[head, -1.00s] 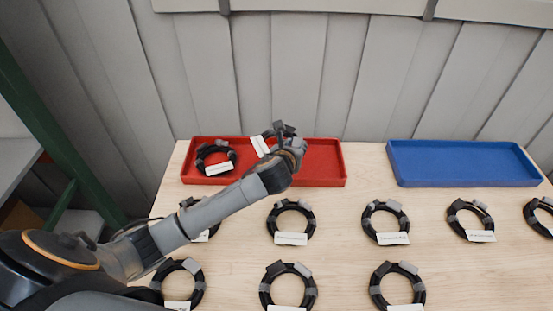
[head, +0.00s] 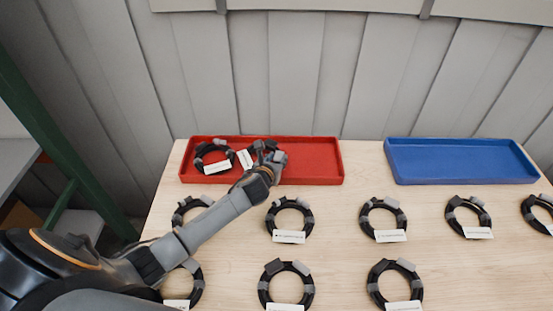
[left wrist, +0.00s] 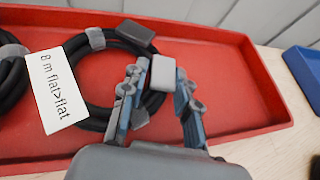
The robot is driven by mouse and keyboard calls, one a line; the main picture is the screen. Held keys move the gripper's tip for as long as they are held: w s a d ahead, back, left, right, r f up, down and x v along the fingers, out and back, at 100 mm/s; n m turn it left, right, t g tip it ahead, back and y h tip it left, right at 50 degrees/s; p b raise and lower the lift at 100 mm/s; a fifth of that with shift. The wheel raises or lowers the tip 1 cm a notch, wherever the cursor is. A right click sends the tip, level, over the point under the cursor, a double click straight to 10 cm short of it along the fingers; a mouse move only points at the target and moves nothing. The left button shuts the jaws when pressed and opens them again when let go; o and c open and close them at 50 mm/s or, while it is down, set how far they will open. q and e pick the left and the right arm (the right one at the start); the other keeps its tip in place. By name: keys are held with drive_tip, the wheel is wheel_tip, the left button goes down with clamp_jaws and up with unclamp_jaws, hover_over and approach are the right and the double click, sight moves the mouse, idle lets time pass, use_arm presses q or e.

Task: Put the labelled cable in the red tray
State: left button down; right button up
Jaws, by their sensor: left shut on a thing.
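The red tray (head: 310,160) stands at the back left of the wooden table. My left gripper (head: 268,150) is over the tray and shut on a coiled black cable with a white label. In the left wrist view the fingers (left wrist: 160,78) close on the right side of this cable (left wrist: 80,98), by a grey block. Its label (left wrist: 56,90) reads "8 m flat>flat". The coil is low inside the tray; whether it touches the floor is unclear. In the head view my gripper hides much of it. Another labelled cable (head: 201,163) lies in the tray's left end. My right gripper is out of view.
A blue tray (head: 460,163) stands at the back right, apart from the red one. Several similar labelled cable coils, such as one in the middle (head: 307,218), lie in rows on the table (head: 335,255). The red tray's right part is empty. A panelled wall is behind.

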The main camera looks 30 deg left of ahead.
use_arm(q)
drive_tip(key=shift+f, duration=0.2)
drive_tip(key=shift+f, duration=0.1)
drive_tip(key=c, duration=1)
unclamp_jaws()
drive_tip(key=shift+s+r, duration=0.1)
drive_tip(key=shift+r, duration=0.3)
drive_tip(key=v, duration=1.1)
drive_tip(key=shift+s, duration=0.4)
drive_tip(key=shift+d, duration=0.15)
